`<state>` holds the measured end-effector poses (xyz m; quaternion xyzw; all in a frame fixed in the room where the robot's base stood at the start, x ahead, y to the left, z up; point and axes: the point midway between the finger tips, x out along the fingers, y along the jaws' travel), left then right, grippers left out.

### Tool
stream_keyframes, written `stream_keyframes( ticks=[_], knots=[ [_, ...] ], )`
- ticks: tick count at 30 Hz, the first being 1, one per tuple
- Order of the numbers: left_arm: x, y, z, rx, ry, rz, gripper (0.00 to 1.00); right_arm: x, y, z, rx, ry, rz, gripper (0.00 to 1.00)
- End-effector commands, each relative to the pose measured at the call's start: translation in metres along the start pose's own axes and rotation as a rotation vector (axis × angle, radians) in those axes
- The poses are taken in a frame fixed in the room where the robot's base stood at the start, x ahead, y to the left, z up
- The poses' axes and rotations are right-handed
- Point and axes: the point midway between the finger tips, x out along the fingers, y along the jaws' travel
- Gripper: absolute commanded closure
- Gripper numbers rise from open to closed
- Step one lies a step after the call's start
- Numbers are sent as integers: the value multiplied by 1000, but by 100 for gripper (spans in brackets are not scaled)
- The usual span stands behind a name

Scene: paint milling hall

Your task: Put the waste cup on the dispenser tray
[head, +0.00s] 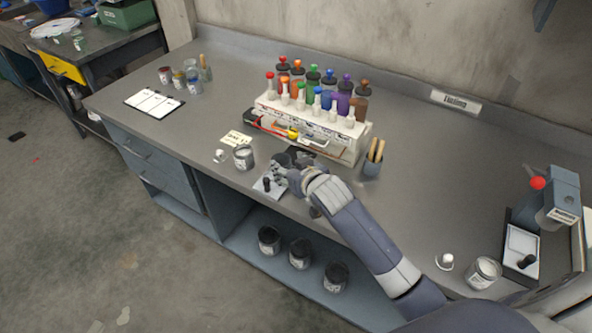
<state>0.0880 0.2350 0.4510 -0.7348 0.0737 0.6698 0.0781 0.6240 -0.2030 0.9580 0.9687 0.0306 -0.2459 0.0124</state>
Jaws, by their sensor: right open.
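My right gripper (272,170) is open, low over the bench near its front edge. Its fingers are beside a small white plate (260,190) with a dark knob-like piece on it. I cannot tell whether they touch it. A clear, pale-filled jar with a label (243,158) stands just left of the gripper. A similar jar (484,273) stands at the bench's right front. No cup is clearly marked as waste. At the far right a grey dispenser-like device (562,190) with a red knob stands by a dark tray (508,262) carrying a white plate and dark piece. My left gripper is not in view.
A white rack (345,147) of colourful bottles stands behind the gripper. A grey holder (372,167) with wooden sticks is right of it. Small jars (193,82) and a paper sheet (154,103) are at left. Bench space between the stick holder and right-hand device is clear.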

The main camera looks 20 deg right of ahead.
Motion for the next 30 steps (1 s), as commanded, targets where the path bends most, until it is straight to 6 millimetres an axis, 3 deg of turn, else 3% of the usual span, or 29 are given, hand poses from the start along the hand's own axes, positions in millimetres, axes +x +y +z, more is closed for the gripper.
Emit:
stream_keyframes(
  ticks=[3, 10, 30],
  knots=[
    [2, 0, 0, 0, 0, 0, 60, -18, 0, 1, -1, 0, 0, 46],
    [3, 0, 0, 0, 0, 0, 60, -39, 0, 0, -1, 0, 0, 46],
    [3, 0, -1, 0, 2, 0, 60, -42, 0, 0, 0, -1, 0, 46]
  ],
)
